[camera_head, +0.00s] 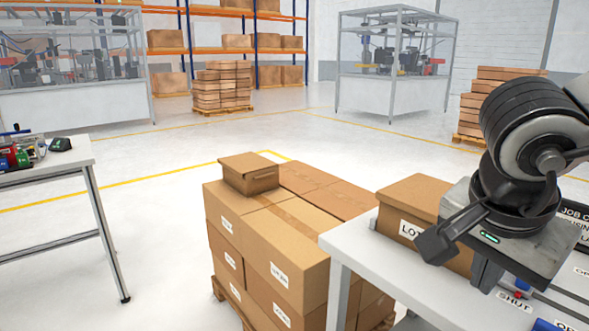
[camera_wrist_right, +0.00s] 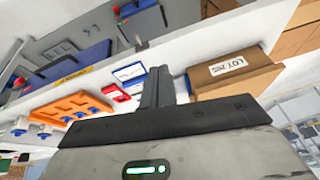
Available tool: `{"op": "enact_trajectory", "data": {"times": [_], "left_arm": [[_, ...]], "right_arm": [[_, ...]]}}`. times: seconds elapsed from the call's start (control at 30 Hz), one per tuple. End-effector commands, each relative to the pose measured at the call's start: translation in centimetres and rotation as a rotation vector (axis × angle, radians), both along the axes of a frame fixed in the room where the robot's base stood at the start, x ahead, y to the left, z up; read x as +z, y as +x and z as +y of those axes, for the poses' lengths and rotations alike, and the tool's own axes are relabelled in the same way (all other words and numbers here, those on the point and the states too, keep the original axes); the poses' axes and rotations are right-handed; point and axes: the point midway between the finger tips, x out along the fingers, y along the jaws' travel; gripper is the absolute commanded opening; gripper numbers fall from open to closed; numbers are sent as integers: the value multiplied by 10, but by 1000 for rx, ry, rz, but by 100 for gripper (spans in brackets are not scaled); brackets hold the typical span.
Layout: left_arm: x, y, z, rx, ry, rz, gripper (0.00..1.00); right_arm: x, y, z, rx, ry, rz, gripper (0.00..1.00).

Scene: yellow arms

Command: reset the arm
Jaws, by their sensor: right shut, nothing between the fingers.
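My right gripper (camera_head: 486,274) hangs from the dark wrist at the right of the head view, over the white workbench (camera_head: 385,268). Its two fingers are together and empty; in the right wrist view the closed fingers (camera_wrist_right: 157,86) stand at the middle. Nothing is held. A cardboard box labelled LOT (camera_head: 412,207) stands on the bench, just left of and behind the gripper. It also shows in the right wrist view (camera_wrist_right: 248,82), apart from the fingers. My left arm and left gripper are not in view.
An orange tray (camera_wrist_right: 62,108) and a red label (camera_wrist_right: 114,91) lie on the bench. Stacked cartons (camera_head: 262,245) stand on a pallet beside it. Another table (camera_head: 68,172) with tools stands at left. Open floor (camera_head: 160,230) lies between.

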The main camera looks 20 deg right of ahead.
Motion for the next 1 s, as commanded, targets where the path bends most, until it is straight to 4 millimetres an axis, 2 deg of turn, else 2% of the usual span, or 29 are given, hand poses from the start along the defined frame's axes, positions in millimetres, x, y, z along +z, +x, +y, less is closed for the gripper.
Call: {"op": "enact_trajectory", "data": {"times": [0.1, 0.27, 0.37, 0.5, 0.57, 0.67, 0.77, 0.8, 0.83, 0.93, 1.0], "left_arm": [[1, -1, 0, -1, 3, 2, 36], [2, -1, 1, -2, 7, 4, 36], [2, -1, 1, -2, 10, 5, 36], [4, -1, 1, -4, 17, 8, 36], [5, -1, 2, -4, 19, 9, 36], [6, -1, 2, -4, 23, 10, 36], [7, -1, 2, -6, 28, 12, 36], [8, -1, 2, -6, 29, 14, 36], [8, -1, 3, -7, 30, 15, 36], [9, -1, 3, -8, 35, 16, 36], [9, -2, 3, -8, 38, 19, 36]], "right_arm": [[-21, -1, 21, -62, 222, 36, 0], [-44, -1, 60, -200, 584, 103, 0], [-51, 2, 91, -351, 882, 171, 0], [-46, 19, 131, -718, 1400, 329, 0], [-43, 33, 138, -917, 1610, 411, 0], [-46, 58, 135, -1292, 1917, 560, 0], [-67, 81, 119, -1727, 2154, 732, 0], [-82, 88, 111, -1917, 2223, 808, 0], [-96, 91, 106, 2011, -2201, -842, 0], [-152, 91, 95, 1889, -1669, -782, 0], [-197, 80, 96, 1787, -1321, -735, 0]]}}
